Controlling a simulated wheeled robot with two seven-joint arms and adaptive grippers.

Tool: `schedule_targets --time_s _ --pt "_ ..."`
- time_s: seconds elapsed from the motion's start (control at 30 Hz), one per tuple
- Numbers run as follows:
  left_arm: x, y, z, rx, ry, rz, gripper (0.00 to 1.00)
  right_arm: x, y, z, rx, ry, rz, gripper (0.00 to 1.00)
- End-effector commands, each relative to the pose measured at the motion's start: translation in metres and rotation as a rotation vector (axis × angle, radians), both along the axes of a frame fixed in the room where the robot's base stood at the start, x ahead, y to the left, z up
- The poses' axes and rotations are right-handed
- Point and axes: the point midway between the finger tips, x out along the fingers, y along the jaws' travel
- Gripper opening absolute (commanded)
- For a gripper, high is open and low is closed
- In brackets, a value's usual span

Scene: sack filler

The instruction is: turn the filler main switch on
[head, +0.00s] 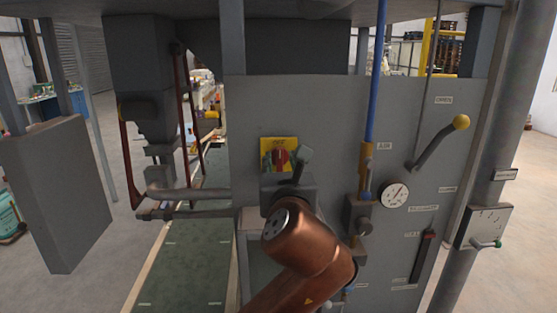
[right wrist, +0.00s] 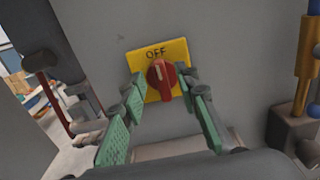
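The filler main switch is a red rotary knob (right wrist: 161,78) on a yellow plate (right wrist: 178,50) marked OFF at the top. A pale mark on the knob points up toward OFF. In the head view the knob (head: 280,156) sits on the grey panel, partly behind my right gripper (head: 289,161). In the right wrist view my right gripper (right wrist: 162,82) is open, with one green-padded finger on each side of the knob. A gap shows between fingers and knob; whether a tip touches the plate I cannot tell. My left gripper is not in view.
The grey panel (head: 330,110) also carries a blue-and-brass air valve (head: 367,160), a round gauge (head: 394,195), a yellow-tipped lever (head: 440,140) and a red-and-black slider (head: 425,245). A grey pipe (head: 190,194) runs left of my wrist. A green conveyor (head: 185,255) lies at left.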

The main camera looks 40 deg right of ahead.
Motion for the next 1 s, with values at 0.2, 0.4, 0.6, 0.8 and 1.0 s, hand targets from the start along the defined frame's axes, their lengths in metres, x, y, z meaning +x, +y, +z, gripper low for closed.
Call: schedule_targets --time_s 0.2,0.4,0.6,0.8,1.0 --pt "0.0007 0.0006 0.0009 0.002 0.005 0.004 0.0 0.0128 -0.0077 0.0003 -0.001 -0.001 0.001 0.29" --pt "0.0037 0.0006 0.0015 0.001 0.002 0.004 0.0 0.0131 -0.0083 0.0005 -0.001 -0.001 0.0 0.29" --pt "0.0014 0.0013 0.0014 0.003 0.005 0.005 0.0 0.0129 -0.0083 0.0004 -0.001 -0.001 0.0 0.19" --pt "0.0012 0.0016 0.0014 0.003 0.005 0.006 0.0 0.0129 -0.0083 0.0003 -0.001 -0.001 0.0 0.05" --pt "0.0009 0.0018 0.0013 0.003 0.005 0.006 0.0 0.0128 -0.0083 0.0002 0.0 -0.001 0.0 0.0"
